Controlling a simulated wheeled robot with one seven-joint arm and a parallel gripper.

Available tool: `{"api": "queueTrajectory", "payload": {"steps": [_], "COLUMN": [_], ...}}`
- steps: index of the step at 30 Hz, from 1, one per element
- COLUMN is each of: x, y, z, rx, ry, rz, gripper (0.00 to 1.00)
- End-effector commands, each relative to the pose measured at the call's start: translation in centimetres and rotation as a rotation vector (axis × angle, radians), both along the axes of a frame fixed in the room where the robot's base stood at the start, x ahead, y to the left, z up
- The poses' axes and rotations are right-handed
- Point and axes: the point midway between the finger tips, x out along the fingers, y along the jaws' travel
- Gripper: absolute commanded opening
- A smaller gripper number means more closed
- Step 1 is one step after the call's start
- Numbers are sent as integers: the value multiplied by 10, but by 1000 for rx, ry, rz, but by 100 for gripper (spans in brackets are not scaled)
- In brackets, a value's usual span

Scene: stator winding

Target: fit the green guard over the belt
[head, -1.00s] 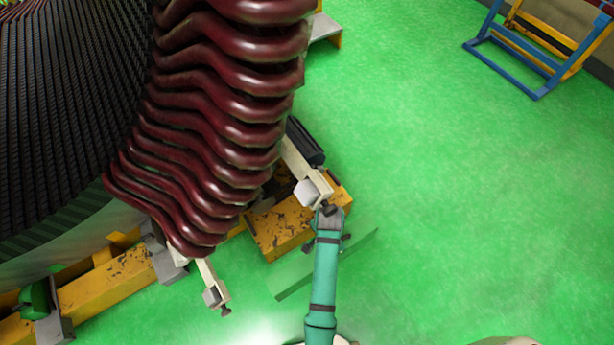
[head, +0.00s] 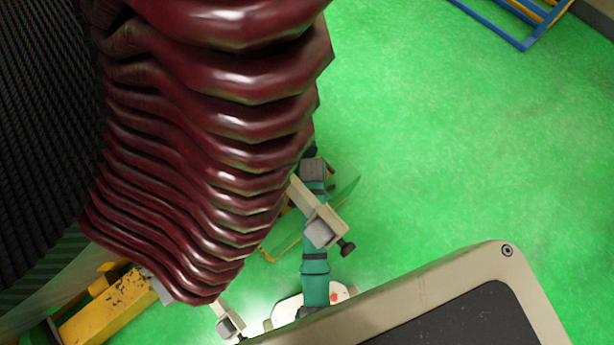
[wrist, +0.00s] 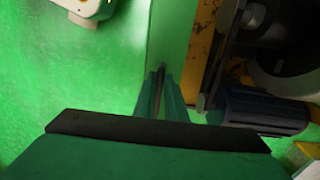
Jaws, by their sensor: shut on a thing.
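The green guard (head: 347,188) shows in the head view as a pale green panel behind my teal arm. In the wrist view it is a flat upright green strip (wrist: 172,35) just ahead of my fingers. My gripper (wrist: 160,95) is shut on the guard's near edge. In the head view my fingertips are hidden behind my arm and the coils. In the wrist view a dark blue motor (wrist: 262,110) and a dark round part (wrist: 292,70) lie right of the guard, apart from it. I cannot make out the belt.
Dark red coil ends (head: 220,150) fill the head view's left and middle, close to my arm. A pale bracket (head: 318,215) sticks out in front of the arm. A worn yellow beam (head: 105,305) runs below.

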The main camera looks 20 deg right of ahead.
Motion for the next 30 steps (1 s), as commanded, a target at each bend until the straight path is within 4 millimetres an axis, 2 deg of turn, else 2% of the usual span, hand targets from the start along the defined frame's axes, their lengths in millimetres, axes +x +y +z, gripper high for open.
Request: {"api": "queueTrajectory", "payload": {"steps": [10,30], "x": [5,27], "y": [1,9], "z": [-9,-64], "rx": [-1,0], "ry": [-1,-1], "rz": [-1,-1], "gripper": [0,0]}}
